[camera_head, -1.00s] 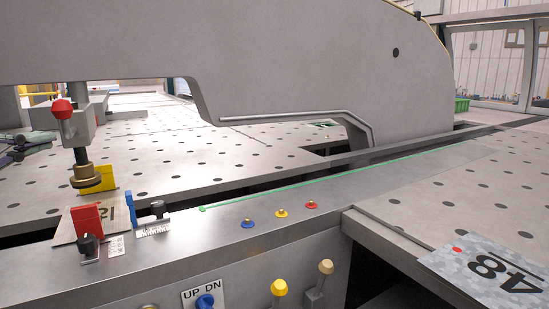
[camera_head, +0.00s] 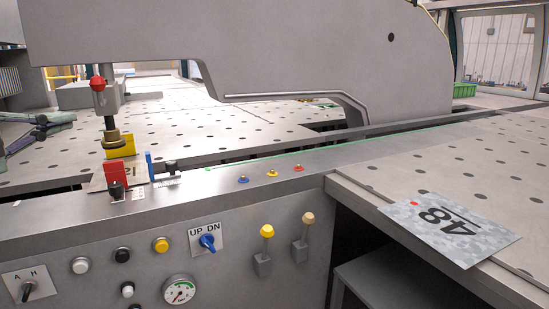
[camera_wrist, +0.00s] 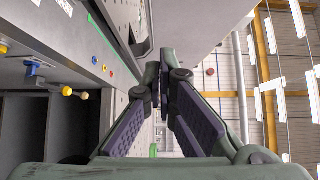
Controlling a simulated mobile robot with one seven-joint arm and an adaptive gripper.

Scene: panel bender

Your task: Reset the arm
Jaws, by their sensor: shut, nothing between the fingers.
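My gripper (camera_wrist: 163,92) shows in the wrist view, with its two dark padded fingers drawn together at the far end and nothing between them. It hangs in free space, apart from the machine. The panel bender's front panel (camera_head: 215,262) fills the lower left of the head view. In the wrist view its control side (camera_wrist: 62,42) lies to the left of the fingers.
A grey patterned sheet marked 48 (camera_head: 450,229) lies on the right table (camera_head: 400,178). Yellow and beige levers (camera_head: 267,232) (camera_head: 308,219) stick out of the front panel. The large grey press frame (camera_head: 290,45) spans the back. A dark open space lies under the right table.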

